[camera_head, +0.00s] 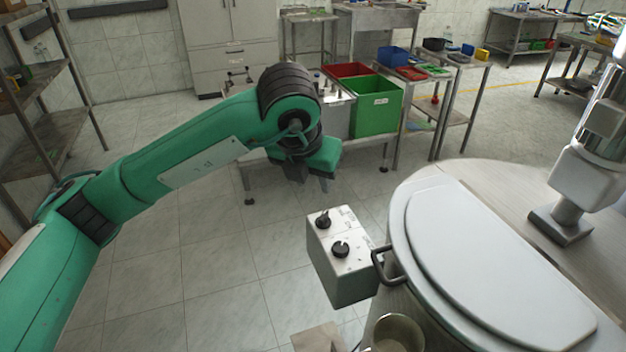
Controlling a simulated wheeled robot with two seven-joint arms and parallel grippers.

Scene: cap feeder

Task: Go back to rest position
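My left arm reaches in from the left, green with black joints, bent at the elbow near the picture's upper middle. My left gripper (312,180) hangs below that joint, above the tiled floor and to the left of the cap feeder. It is small and dark, partly hidden by the arm, and whether its fingers are open or shut is unclear. No object shows in it. My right gripper and arm do not show. The cap feeder (490,262) has a pale closed lid with a dark handle at its left edge.
A white control box (343,256) with two black knobs juts from the feeder's left side. A cup-like container (398,334) is at the bottom. A green bin (376,105) and a red bin (348,70) stand on a table behind. A metal post stands at right. Floor at left is clear.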

